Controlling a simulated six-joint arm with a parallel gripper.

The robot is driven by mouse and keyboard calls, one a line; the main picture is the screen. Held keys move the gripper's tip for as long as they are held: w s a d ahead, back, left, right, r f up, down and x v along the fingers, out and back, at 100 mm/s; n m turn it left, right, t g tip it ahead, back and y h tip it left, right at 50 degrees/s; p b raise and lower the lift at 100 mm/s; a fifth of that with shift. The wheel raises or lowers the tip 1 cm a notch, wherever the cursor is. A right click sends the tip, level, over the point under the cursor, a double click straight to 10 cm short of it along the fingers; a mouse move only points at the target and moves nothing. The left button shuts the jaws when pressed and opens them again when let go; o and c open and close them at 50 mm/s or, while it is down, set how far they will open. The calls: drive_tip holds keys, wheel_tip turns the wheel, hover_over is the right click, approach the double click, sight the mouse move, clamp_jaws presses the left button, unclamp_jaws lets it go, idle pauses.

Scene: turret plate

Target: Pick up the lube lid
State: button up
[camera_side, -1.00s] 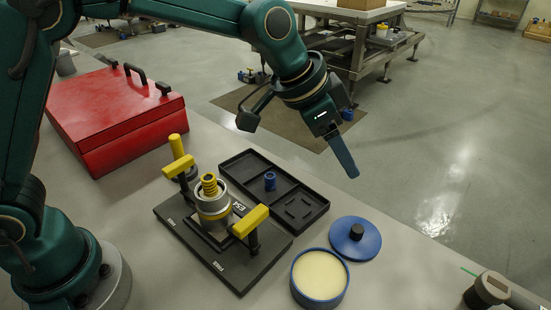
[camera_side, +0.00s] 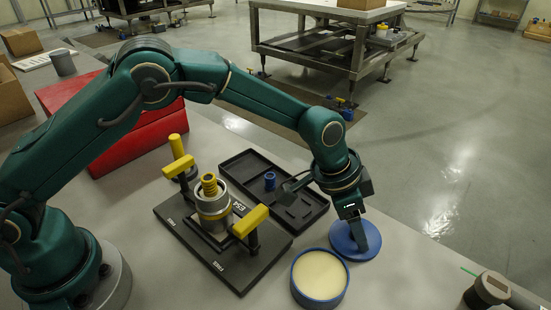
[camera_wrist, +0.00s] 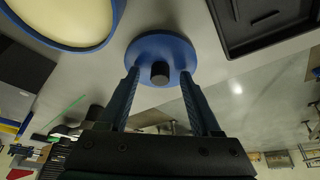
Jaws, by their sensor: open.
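The lube lid (camera_side: 341,240) is a blue disc with a dark knob, lying flat on the bench. In the wrist view the lid (camera_wrist: 158,46) sits ahead, with its black knob (camera_wrist: 160,72) between my fingers. My gripper (camera_side: 362,246) is over the lid in the side view and hides its knob there. In the wrist view my gripper (camera_wrist: 160,85) is open, one finger on each side of the knob, with nothing held. I cannot tell whether the fingertips touch the lid. The blue lube tub (camera_side: 320,279) with cream contents stands open just in front of the lid.
A black tray (camera_side: 312,213) with a small blue part (camera_side: 270,181) lies behind the lid. The turret plate (camera_side: 270,259), with yellow handles, is to the left. A red case (camera_side: 130,140) stands at the back left. A dark cylindrical tool (camera_side: 488,290) is at right.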

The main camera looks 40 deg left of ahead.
clamp_jaws()
